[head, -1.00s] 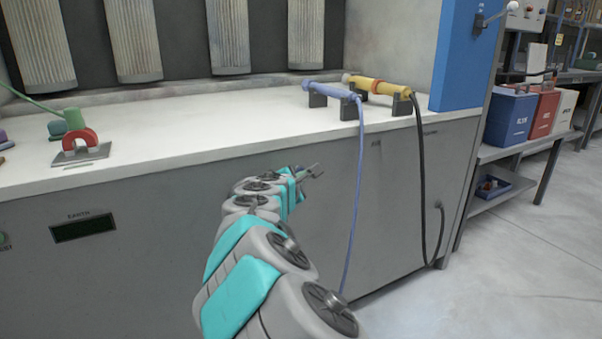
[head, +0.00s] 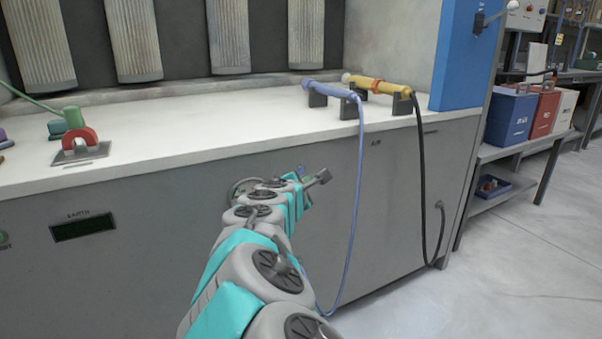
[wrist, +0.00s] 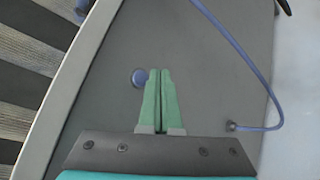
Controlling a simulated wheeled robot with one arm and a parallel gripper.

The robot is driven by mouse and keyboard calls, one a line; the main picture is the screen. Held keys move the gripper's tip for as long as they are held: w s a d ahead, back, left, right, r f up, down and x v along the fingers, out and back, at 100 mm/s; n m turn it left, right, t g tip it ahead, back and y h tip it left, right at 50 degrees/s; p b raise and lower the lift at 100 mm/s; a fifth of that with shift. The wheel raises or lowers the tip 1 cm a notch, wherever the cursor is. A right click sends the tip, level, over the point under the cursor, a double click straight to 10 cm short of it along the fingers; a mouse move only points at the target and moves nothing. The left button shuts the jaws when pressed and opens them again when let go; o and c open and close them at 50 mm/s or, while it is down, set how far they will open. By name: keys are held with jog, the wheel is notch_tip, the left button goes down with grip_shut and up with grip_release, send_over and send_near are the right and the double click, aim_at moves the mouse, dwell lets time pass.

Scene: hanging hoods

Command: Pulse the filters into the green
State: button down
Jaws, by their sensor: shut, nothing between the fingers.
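Several pleated filters (head: 137,40) hang in a row at the back of the hood, pale with darker grimy patches. A blue wand (head: 328,90) with a blue hose and a yellow wand (head: 376,84) with a black hose rest in black cradles on the white bench. My gripper (head: 322,176) is in front of the bench's grey front panel, below the top edge and left of the blue hose. In the wrist view my gripper's green fingers (wrist: 160,72) are together and empty, beside a round blue-grey knob (wrist: 139,77) on the panel.
The blue hose (head: 355,200) hangs close to my arm. Blue, red and white bins (head: 511,115) stand on a right-hand shelf. The middle benchtop is clear.

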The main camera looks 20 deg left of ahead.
jog(key=s+d, duration=0.2)
jog(key=shift+d, duration=0.3)
dwell(0.6)
